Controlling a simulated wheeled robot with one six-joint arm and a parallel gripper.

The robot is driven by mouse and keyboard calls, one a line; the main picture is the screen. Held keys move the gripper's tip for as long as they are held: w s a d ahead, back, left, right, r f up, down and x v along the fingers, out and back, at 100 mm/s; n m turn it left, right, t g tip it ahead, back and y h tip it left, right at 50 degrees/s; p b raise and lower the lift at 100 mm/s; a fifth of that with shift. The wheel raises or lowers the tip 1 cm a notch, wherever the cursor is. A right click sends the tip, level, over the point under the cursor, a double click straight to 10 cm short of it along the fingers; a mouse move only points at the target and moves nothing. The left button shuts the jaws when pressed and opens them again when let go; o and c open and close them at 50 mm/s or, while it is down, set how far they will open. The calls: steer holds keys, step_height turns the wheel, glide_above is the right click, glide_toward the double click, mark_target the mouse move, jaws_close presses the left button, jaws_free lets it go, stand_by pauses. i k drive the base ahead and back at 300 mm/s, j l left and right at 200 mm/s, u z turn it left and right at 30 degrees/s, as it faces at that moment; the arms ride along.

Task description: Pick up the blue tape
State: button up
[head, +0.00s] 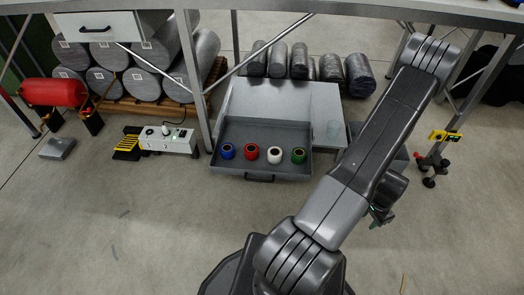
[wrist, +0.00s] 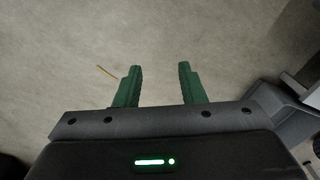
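The blue tape (head: 227,151) is a small roll at the left end of a row of tape rolls in an open grey drawer (head: 262,171) under the workbench. To its right stand a red tape (head: 251,152), a white tape (head: 274,155) and a green tape (head: 298,155). My gripper (wrist: 160,84) shows in the wrist view with two green fingers apart and nothing between them. It points at bare floor. In the head view the gripper (head: 378,215) is mostly hidden by my arm, to the right of the drawer and apart from it.
The workbench (head: 350,9) and its legs stand above and beside the drawer. A control box (head: 168,140) with a yellow-black pedal (head: 128,144) is left of the drawer. Wrapped rolls (head: 135,85) lie behind. The floor (head: 130,220) in front is mostly clear.

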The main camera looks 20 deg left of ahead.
mark_target(227, 150)
steer(key=j+u, duration=0.15)
steer(key=u, duration=0.3)
steer(key=i+j+u, duration=0.1)
steer(key=u, duration=0.35)
steer(key=i+u, duration=0.15)
steer(key=u, duration=0.3)
steer(key=i+j, duration=0.2)
steer(key=i, duration=0.3)
steer(key=i+j, duration=0.25)
steer(key=i, duration=0.25)
